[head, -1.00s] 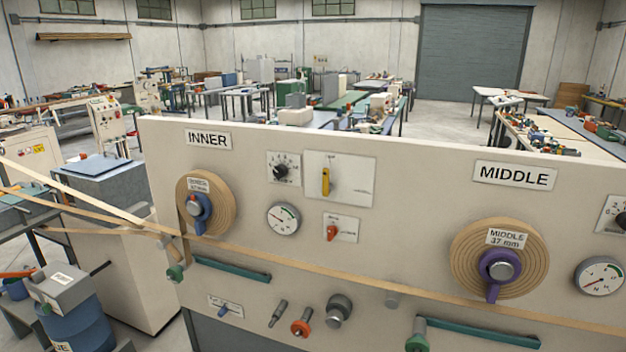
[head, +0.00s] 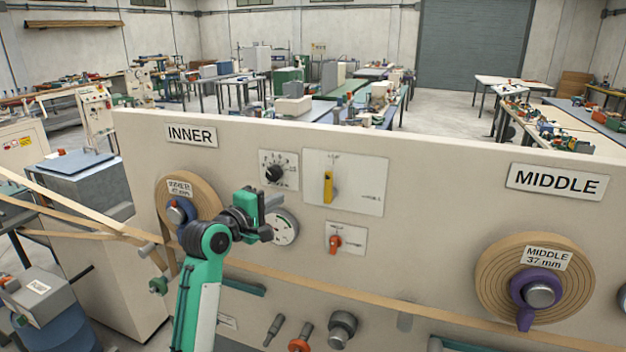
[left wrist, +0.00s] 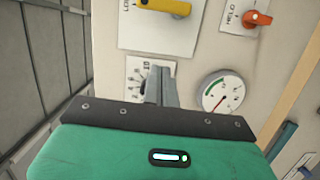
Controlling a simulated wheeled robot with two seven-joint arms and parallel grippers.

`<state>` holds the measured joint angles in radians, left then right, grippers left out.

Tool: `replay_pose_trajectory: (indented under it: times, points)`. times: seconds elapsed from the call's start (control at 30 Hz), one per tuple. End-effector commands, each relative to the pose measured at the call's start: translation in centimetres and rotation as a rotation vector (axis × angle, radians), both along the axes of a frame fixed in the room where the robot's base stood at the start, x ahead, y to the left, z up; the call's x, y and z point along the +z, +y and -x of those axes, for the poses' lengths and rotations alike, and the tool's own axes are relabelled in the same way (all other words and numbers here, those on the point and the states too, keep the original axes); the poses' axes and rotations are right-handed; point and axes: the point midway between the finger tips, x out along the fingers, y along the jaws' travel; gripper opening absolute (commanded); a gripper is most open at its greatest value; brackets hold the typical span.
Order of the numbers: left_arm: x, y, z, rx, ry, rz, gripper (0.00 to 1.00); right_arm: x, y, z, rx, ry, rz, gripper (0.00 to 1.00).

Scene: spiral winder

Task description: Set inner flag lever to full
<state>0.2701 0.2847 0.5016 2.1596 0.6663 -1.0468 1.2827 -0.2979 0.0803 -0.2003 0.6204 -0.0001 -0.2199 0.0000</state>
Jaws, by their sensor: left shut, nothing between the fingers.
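A yellow lever (head: 328,187) stands upright on the larger white plate (head: 362,190) of the INNER section. In the left wrist view the yellow lever (left wrist: 165,7) is partly cut off by the top edge, beside a label starting "LO". The plate's other label is too small to read. My left gripper (head: 274,202) is shut and empty, in front of the panel to the left of and slightly below the yellow lever, and apart from it. Its fingers (left wrist: 160,85) also show in the left wrist view, overlapping the dial plate. My right gripper is out of view.
An orange lever (head: 335,242) on a small plate sits below the yellow one. A black dial (head: 274,174) and a round gauge (head: 287,228) are close to my gripper. The inner roll (head: 203,192) is at left, with a paper strip (head: 350,290) crossing the panel below.

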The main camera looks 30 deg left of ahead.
Motion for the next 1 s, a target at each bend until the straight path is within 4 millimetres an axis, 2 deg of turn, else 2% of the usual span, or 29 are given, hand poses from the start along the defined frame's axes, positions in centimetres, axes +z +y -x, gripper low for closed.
replay_pose_trajectory:
  times: [0.03,0.13,0.57,0.77,1.0]
  points:
    - [0.9,-0.1,0.5,-0.002,-0.018,0.007,0.0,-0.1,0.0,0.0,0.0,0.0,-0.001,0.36]
    - [1.9,-0.3,1.1,-0.006,-0.034,0.018,0.0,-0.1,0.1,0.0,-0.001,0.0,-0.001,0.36]
    - [2.2,-0.3,0.8,-0.006,-0.037,0.021,0.0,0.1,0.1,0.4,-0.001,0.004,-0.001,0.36]
    - [2.4,-0.3,-1.8,-0.007,-0.035,0.023,0.0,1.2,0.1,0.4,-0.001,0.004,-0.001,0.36]
    - [2.5,-0.4,-6.9,-0.007,-0.034,0.022,0.0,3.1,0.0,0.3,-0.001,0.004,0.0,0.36]
